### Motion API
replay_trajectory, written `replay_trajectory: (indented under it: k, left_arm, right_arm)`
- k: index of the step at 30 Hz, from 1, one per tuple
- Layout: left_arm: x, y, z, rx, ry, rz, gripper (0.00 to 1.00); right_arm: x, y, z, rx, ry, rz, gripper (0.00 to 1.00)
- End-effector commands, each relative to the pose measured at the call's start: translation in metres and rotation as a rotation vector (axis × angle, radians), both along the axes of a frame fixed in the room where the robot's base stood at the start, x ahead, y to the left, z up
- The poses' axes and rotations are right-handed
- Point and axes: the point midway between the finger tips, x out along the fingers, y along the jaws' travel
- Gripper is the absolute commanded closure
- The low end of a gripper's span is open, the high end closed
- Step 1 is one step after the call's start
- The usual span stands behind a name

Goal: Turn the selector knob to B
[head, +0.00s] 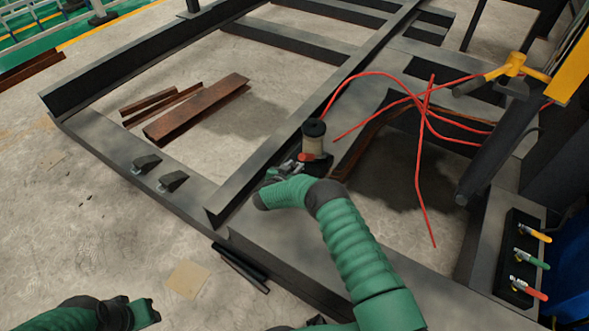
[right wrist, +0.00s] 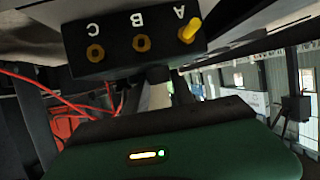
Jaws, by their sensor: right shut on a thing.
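My right gripper (head: 286,171) reaches in at the middle of the head view. It is shut at the base of a beige cylinder (head: 313,143) with a black top, on or beside a small red-orange part (head: 306,157); its fingertips are partly hidden. In the right wrist view a black box (right wrist: 118,62) carries upside-down letters A, B and C with brass-coloured rings. A yellow knob or lever (right wrist: 190,28) sits at A.
Dark steel frame beams (head: 150,52) surround the work area. Red bent lines (head: 420,150) cross right of the cylinder. A valve panel (head: 506,285) with yellow, green and red handles stands at the right. Rusty bars (head: 195,108) lie on the floor. Concrete at left is mostly clear.

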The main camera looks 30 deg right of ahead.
Motion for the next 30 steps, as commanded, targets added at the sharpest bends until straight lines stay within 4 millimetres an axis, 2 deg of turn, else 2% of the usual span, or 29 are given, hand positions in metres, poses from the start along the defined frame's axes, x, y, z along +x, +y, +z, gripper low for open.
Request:
replay_trajectory:
  k: [16, 17, 21, 30]
  left_arm:
    - [0.0001, 0.0, -0.003, 0.0, 0.0, 0.0, 0.64]
    - [0.0001, 0.0, -0.003, 0.0, 0.0, 0.0, 0.64]
    - [0.0001, 0.0, -0.003, 0.0, 0.0, 0.0, 0.64]
    - [0.0, 0.0, -0.0024, 0.0, 0.0, 0.0, 0.64]
  right_arm:
    - [0.0001, 0.0016, -0.0016, 0.003, 0.003, -0.026, 1.0]
    - [0.0001, 0.0016, -0.0017, 0.003, 0.003, -0.026, 0.69]
    - [0.0, 0.0014, -0.0014, 0.003, 0.003, -0.026, 0.51]
    - [-0.0002, 0.0013, -0.0003, 0.002, 0.002, -0.027, 0.49]
